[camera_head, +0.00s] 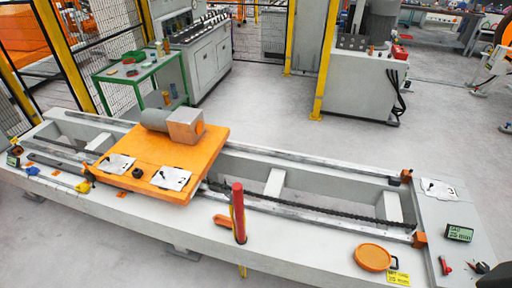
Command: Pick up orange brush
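A small orange block-like piece (222,220) lies on the near rim of the long grey gantry bed, just left of an upright red post (239,213). It may be the orange brush, but it is too small to make out bristles or a handle. A flat round orange disc or tray (372,257) lies on the bed at the right front. Neither of my grippers can be made out. A dark shape cuts into the bottom right corner, and I cannot tell what it is.
The long gantry bed (300,250) carries an orange platform (150,150) with a grey motor-like unit. Small tools and a display (459,233) lie at its right end. A green table (139,68) with small items stands behind.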

